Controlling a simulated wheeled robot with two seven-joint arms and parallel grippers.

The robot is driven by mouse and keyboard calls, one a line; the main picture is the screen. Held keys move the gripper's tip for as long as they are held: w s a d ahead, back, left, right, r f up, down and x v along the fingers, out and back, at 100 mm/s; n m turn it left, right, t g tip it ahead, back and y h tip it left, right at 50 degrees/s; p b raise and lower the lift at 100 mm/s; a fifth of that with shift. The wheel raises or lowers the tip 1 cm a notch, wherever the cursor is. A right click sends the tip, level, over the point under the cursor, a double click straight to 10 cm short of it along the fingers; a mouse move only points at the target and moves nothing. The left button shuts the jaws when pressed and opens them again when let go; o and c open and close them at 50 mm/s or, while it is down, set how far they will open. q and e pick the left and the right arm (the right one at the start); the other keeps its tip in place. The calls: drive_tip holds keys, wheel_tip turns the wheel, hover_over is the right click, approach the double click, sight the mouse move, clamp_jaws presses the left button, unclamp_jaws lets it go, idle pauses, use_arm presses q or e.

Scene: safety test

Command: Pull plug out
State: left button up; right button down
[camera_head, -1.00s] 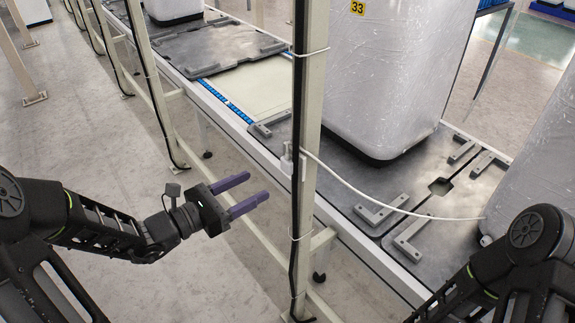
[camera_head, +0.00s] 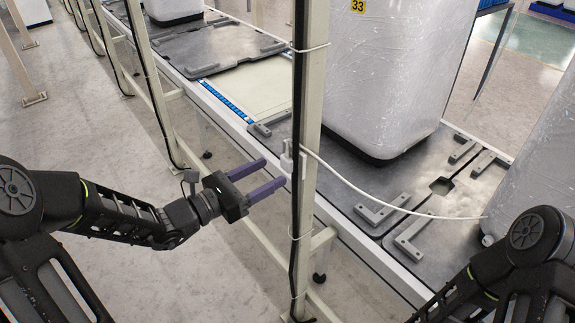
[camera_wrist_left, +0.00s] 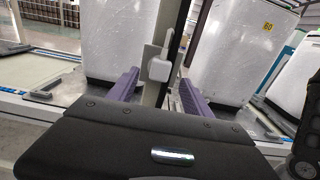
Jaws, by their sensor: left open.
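A white plug (camera_head: 287,158) sits on the side of the beige upright post, with a white cable (camera_head: 350,186) running from it to the right. In the left wrist view the plug (camera_wrist_left: 158,66) and its socket show between my two fingers, beyond their tips. My left gripper (camera_head: 273,174) is open and empty, its purple fingers pointing at the post, one tip near the plug. It also shows in the left wrist view (camera_wrist_left: 158,82). I cannot tell whether a finger touches the plug. My right arm shows at the lower right; its gripper is out of view.
The beige post (camera_head: 308,120) carries a black cable and zip ties. Behind it, a conveyor with grey pallets (camera_head: 365,165) bears large wrapped white units (camera_head: 395,70). The white cable hangs across the pallets. Open floor (camera_head: 130,200) lies left of the conveyor.

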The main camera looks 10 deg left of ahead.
sight(284, 165)
use_arm(q)
drive_tip(key=shift+b+x, duration=0.5)
drive_tip(key=shift+x, duration=1.75)
clamp_jaws()
drive_tip(key=shift+s+a, duration=0.1)
drive_tip(key=shift+a, duration=0.05)
drive_tip(key=shift+p+v, duration=0.7)
drive_tip(key=shift+v, duration=2.15)
